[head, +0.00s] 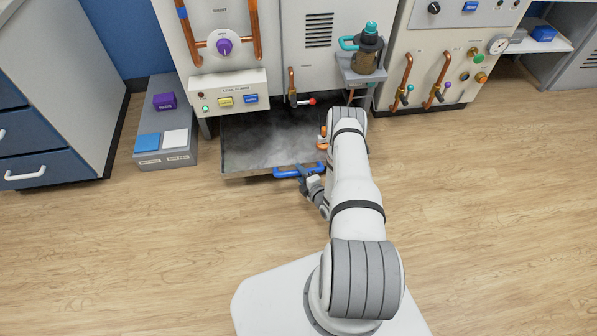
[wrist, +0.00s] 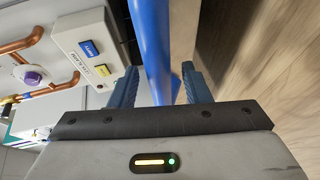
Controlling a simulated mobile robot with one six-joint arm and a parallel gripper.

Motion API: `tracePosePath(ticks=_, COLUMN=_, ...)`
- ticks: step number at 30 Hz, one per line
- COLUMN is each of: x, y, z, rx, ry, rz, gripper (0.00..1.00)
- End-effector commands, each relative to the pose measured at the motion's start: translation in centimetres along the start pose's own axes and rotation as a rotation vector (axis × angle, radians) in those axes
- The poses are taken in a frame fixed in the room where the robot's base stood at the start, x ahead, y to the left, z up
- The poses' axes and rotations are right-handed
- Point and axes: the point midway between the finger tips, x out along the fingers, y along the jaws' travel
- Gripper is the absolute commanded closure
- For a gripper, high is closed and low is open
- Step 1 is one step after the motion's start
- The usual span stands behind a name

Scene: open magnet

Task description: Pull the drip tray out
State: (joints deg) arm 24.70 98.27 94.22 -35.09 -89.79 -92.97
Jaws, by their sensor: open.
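The drip tray (head: 255,145) is a wide, shallow grey tray. In the head view it juts out from under the cabinet, with its right part hidden by my arm. Its blue bar handle (head: 292,173) is on the front edge. My gripper (head: 306,180) is at the right part of that handle. In the wrist view the blue handle (wrist: 151,45) runs between the two open fingers of my gripper (wrist: 160,82), with a gap visible on each side. I cannot tell whether a finger touches it.
A low grey box (head: 165,150) with blue, white and purple blocks stands left of the tray. A jug (head: 367,54) sits on a bracket at right. The wooden floor (head: 130,240) in front is clear.

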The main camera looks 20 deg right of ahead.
Motion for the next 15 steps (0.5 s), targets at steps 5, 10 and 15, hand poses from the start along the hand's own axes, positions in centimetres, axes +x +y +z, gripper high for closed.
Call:
tracePosePath(ticks=5, x=-3.4, y=0.3, z=0.1, rx=0.004, ry=-0.005, rz=-0.002, gripper=0.57)
tracePosePath(ticks=10, x=-5.7, y=0.2, z=0.1, rx=0.002, ry=-0.004, rz=-0.002, gripper=0.57)
tracePosePath(ticks=15, x=-6.5, y=0.1, z=0.0, rx=0.002, ry=-0.002, rz=0.0, gripper=0.57)
